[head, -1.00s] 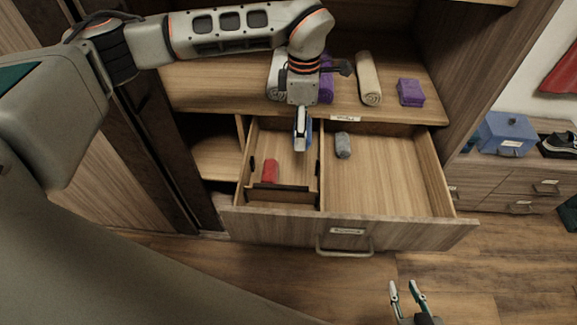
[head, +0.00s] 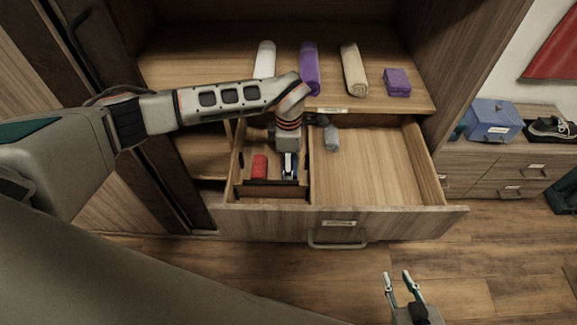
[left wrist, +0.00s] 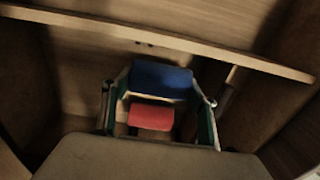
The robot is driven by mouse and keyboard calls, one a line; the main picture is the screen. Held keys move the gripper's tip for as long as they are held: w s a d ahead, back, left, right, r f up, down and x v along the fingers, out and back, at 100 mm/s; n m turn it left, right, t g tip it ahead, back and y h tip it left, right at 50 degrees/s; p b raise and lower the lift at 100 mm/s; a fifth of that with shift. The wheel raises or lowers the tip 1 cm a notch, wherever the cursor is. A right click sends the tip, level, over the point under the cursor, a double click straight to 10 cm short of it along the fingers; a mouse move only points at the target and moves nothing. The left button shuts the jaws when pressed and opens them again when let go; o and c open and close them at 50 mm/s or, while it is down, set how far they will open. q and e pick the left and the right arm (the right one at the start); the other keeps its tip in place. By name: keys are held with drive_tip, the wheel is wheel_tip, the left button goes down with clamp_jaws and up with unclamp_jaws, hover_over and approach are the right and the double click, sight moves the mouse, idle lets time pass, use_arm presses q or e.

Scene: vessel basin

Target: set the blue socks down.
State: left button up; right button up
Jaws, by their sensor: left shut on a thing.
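The blue socks (left wrist: 160,79) are a rolled bundle held between the fingers of my left gripper (left wrist: 158,95) in the left wrist view. In the head view, my left gripper (head: 289,168) points down into the small left compartment of the open drawer (head: 390,216), and mostly hides the blue socks. The red socks (head: 259,166) lie in that compartment, just left of the gripper; they also show in the left wrist view (left wrist: 151,117). I cannot tell whether the blue socks touch the compartment floor. My right gripper (head: 404,290) is open and empty above the floor.
A grey roll (head: 331,139) lies in the large right compartment, whose floor is otherwise bare. A dark divider (head: 276,183) crosses the left compartment near its front. Rolled towels, including a purple one (head: 309,68), lie on the shelf above. A blue box (head: 493,123) stands at right.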

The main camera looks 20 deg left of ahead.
use_arm(q)
drive_tip(key=shift+f, duration=0.8)
drive_tip(key=o, duration=0.6)
drive_tip(key=shift+f, duration=0.1)
drive_tip(key=shift+o, duration=0.2)
drive_tip(key=shift+r, duration=0.2)
wheel_tip(320, 180, up, 12)
